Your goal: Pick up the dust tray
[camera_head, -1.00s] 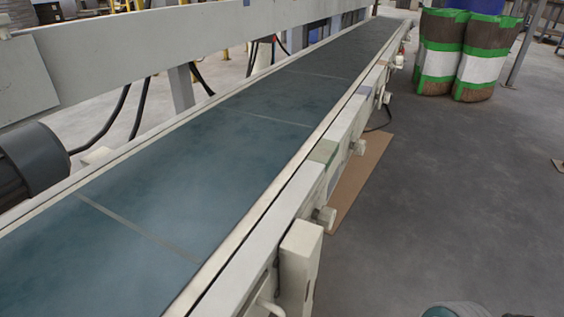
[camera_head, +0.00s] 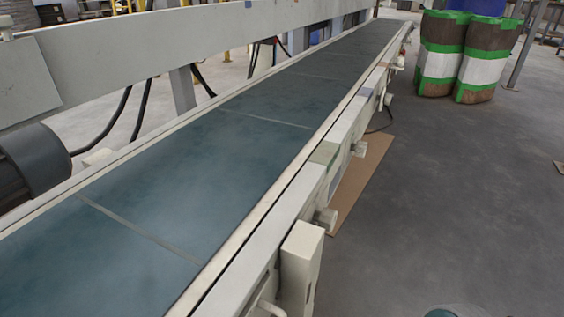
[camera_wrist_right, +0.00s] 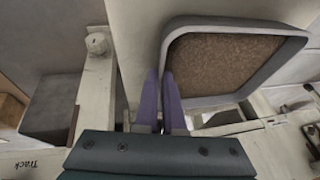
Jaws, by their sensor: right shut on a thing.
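The dust tray (camera_wrist_right: 240,25) shows in the right wrist view, a grey rounded frame filled with brown, grainy dust. My right gripper (camera_wrist_right: 162,84) has its purple fingers close together at the tray's left edge and is shut on it. The exact contact is partly hidden behind the fingers. The head view does not show the tray. My left gripper is in neither current view.
The long conveyor (camera_head: 185,185) runs away to the upper right, with blocks and knobs along its right side rail (camera_head: 305,190). Cream machine frame parts (camera_wrist_right: 95,90) stand close beside the gripper. Open floor (camera_head: 450,190) lies right of the conveyor; wrapped sacks (camera_head: 480,60) stand far back.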

